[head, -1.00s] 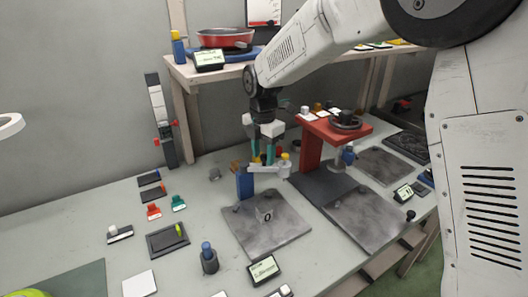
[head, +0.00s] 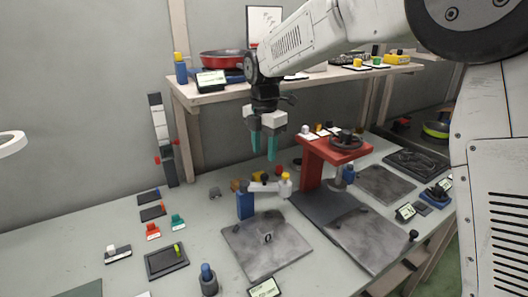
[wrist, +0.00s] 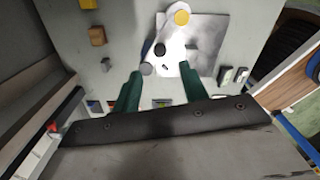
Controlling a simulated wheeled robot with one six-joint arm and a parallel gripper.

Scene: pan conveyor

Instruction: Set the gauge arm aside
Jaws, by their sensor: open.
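The gauge arm (head: 266,187) is a short pale bar on a blue post (head: 245,205), with a white, yellow-capped cylinder (head: 285,184) at its right end. It reaches over the back part of a dark grey plate (head: 262,243) with a small ring-shaped piece on it. My gripper (head: 264,150) is open and empty, its green fingers pointing down above the gauge arm with a clear gap. In the wrist view my gripper (wrist: 160,73) also shows open, and the gauge arm (wrist: 172,35) lies beyond the fingertips, its yellow cap at the top.
A red stand (head: 310,163) with a dark round top stands right of the gauge arm, close by. A shelf (head: 210,97) with a red pan (head: 222,59) runs behind. Small orange and brown blocks sit behind the blue post. Bench space left of the plate is partly clear.

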